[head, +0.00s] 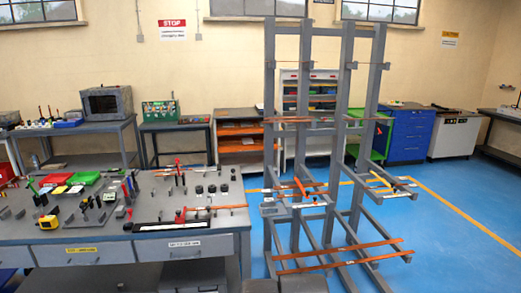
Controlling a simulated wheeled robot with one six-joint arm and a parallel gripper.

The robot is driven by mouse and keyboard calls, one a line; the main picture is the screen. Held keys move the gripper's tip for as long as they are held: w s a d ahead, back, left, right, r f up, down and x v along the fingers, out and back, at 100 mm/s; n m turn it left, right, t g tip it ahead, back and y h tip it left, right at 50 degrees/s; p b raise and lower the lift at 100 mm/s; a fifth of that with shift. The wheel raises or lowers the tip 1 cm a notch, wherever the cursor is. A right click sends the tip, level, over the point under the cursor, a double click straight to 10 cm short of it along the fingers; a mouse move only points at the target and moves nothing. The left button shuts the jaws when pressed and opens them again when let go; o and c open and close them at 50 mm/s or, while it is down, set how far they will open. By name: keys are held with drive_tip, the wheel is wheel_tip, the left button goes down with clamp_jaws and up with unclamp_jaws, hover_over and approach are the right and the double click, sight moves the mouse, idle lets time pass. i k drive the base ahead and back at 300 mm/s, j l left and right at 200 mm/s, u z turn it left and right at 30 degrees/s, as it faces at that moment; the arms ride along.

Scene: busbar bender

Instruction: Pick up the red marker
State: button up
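A workbench (62,241) with drawers stands at the front left and carries many small tools. A small red upright piece (129,213) stands near the middle of its top. A slim red-topped upright thing (178,163) stands further back on the right part of the bench. Both are too small to tell whether either is the red marker. A group of dark and blue upright pieces (130,186) stands near the bench's middle.
Red and green trays (87,178) and a yellow tape measure (48,224) lie on the bench's left part. A grey metal rack (350,110) with orange bars stands to the right of the bench. Blue floor (455,235) is clear at the right.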

sight(124, 189)
drive_tip(key=k+l+z, duration=0.1)
drive_tip(key=k, duration=0.2)
drive_tip(key=k+z, duration=0.25)
drive_tip(key=i+j+z, duration=0.25)
drive_tip(key=i+j, duration=0.15)
drive_tip(key=j, duration=0.85)
drive_tip(key=i+j+z, duration=0.25)
drive_tip(key=j, duration=1.05)
drive_tip(key=i+j+z, duration=0.25)
drive_tip(key=j, duration=1.1)
drive_tip(key=j+z, duration=0.25)
drive_tip(key=j, duration=1.1)
